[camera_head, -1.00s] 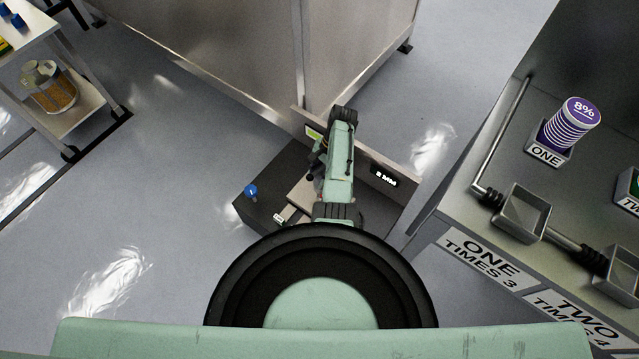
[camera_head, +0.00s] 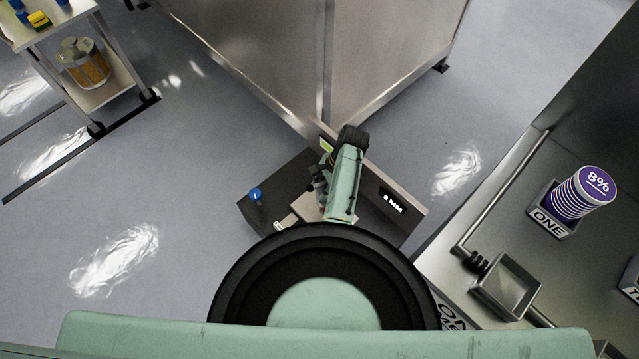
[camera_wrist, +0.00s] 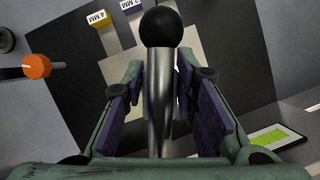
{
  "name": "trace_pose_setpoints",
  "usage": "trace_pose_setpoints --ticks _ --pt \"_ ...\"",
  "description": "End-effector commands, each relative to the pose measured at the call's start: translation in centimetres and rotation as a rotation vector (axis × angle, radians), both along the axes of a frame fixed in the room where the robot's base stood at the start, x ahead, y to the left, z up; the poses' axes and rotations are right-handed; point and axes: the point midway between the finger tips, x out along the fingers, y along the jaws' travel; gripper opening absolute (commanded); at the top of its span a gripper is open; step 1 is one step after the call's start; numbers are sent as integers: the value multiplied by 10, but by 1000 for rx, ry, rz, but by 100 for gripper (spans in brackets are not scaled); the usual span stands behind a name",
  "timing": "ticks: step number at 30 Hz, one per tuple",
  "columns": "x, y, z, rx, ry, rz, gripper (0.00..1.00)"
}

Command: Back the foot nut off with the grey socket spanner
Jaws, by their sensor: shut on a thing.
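In the wrist view my gripper (camera_wrist: 161,84) is shut on a bright metal rod (camera_wrist: 160,110) with a black ball (camera_wrist: 167,27) at its far end. The purple pads lie on both sides of the rod. I cannot tell whether this rod is the grey socket spanner. In the head view my arm reaches down over a low dark box (camera_head: 275,180), and it largely hides my gripper. I cannot make out the foot nut in either view.
An orange knob (camera_wrist: 37,65) on a rod is at left in the wrist view, near a yellow "4 MM" label (camera_wrist: 99,18). A blue knob (camera_head: 255,194) stands on the box. A steel cabinet (camera_head: 390,50) rises behind; a bench (camera_head: 500,210) stands right.

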Motion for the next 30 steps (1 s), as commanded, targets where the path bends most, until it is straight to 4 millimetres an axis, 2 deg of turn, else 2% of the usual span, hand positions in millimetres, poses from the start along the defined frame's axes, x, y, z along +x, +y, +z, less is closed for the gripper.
trace_pose_setpoints --ticks 17,30 --pt "-5 -3 2 -5 1 -27 0" --pt "-5 -3 -20 -5 1 -27 0"
